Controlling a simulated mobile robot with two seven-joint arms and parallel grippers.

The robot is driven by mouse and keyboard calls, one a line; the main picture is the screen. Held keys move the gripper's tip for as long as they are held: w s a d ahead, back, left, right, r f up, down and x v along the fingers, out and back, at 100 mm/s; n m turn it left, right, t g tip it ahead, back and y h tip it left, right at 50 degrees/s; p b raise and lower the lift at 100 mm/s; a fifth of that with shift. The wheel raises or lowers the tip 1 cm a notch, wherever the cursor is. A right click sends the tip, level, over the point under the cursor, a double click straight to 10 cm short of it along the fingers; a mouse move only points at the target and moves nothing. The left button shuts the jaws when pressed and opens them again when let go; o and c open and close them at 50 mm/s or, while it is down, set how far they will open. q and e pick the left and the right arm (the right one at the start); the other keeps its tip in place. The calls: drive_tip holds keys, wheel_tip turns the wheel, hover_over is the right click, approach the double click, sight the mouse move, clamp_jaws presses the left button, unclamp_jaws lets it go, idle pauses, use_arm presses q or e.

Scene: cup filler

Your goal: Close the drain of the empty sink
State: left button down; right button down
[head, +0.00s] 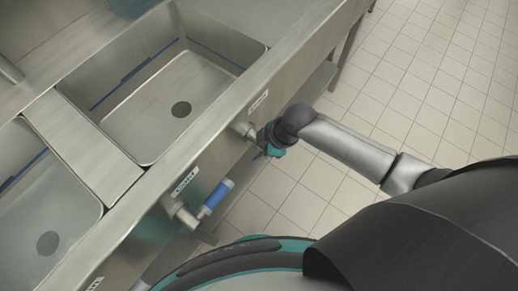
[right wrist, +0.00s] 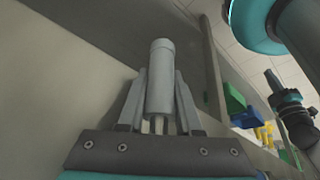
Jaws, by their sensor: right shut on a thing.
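A steel sink basin (head: 150,120) with a dark round drain (head: 181,109) in its floor looks empty in the head view. On the counter's front face below it is a metal valve fitting (head: 241,129). My right gripper (head: 262,135) is at this fitting, mostly hidden by its own wrist. In the right wrist view, its two fingers (right wrist: 160,88) are shut on a grey cylindrical handle (right wrist: 161,70), one finger on each side. My left gripper is not in view.
A second basin (head: 75,210) with a drain (head: 48,243) is at the lower left. Its valve (head: 183,215) has a blue handle (head: 216,194) sticking out from the front. Labels (head: 258,100) mark the counter front. Tiled floor (head: 430,90) is open to the right.

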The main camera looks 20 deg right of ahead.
idle(0.5)
drive_tip(key=shift+w+d+r+t+h+p, duration=0.15)
drive_tip(key=shift+d+t+h+p, duration=0.2)
drive_tip(key=shift+p, duration=0.45)
drive_tip(key=h+p, duration=0.1)
drive_tip(key=w+d+t+h+p, duration=0.1)
drive_tip(key=p, duration=0.1)
drive_tip(key=shift+r+n+t+p, duration=0.25)
drive_tip(key=shift+n+p, duration=0.05)
drive_tip(key=shift+n, duration=0.1)
drive_tip(key=w+d+r+n+t+h+b, duration=0.3)
drive_tip(key=d+r+t+h, duration=0.1)
drive_tip(key=t+h, duration=0.4)
drive_tip(key=shift+r+t+h, duration=0.3)
drive_tip(key=shift+r+h, duration=0.15)
drive_tip(key=shift+r, duration=0.5)
